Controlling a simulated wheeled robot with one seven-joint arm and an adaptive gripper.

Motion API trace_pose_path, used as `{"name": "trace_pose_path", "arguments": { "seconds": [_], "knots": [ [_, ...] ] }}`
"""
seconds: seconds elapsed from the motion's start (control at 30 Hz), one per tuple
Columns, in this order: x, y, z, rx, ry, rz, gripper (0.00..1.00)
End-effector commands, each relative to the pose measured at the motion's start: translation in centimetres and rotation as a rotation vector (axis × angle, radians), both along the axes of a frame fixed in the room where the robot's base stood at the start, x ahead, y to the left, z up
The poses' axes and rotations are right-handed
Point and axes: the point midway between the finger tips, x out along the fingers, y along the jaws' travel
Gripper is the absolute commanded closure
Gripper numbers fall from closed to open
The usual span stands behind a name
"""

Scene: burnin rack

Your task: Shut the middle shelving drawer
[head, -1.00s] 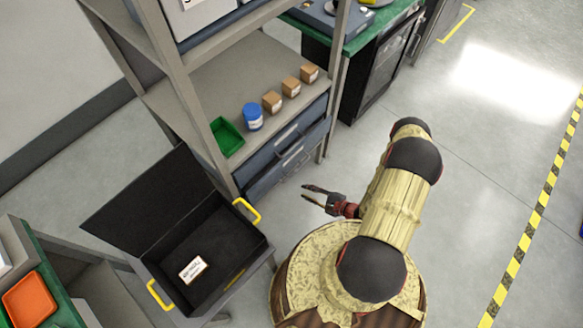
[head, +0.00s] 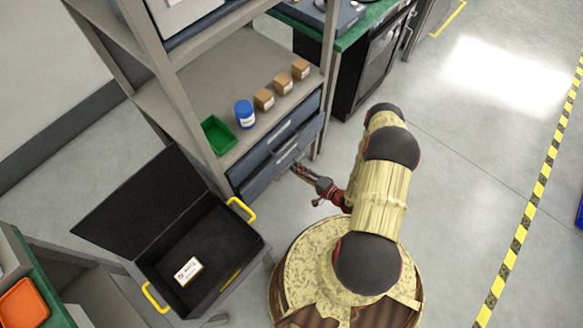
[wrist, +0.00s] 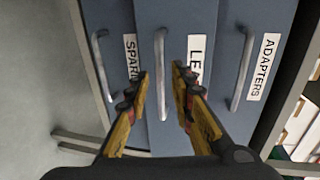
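The middle drawer (wrist: 148,30), with a label starting "LEA", lies between two other blue-grey drawers in the wrist view. Its front looks nearer than its neighbours, so it seems to stand out from the rack. Its upright metal handle (wrist: 162,75) appears between my fingers. In the head view the drawer stack (head: 262,178) is under the shelf with the boxes. My gripper (wrist: 160,78) is open and empty, with the fingertips either side of the handle in the picture; contact cannot be told. It also shows in the head view (head: 297,169), just in front of the drawers.
The "ADAPTERS" drawer (wrist: 262,45) and the "SPAR..." drawer (wrist: 108,30) flank the middle one. An open black case (head: 215,245) with yellow handles stands left of my base. A green bin (head: 217,134), blue jar (head: 244,114) and small boxes sit above the drawers. Floor to the right is clear.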

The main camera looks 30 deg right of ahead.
Motion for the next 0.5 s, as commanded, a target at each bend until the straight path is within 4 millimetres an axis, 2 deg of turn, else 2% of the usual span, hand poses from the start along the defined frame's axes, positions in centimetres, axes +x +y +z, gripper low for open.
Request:
{"name": "trace_pose_path", "arguments": {
  "seconds": [0.2, 0.5],
  "knots": [
    [2.4, 1.1, -0.7, 0.0, 0.001, 0.003, 0.76],
    [3.7, 1.6, -0.8, 0.001, 0.0, 0.001, 0.76]
  ]
}}
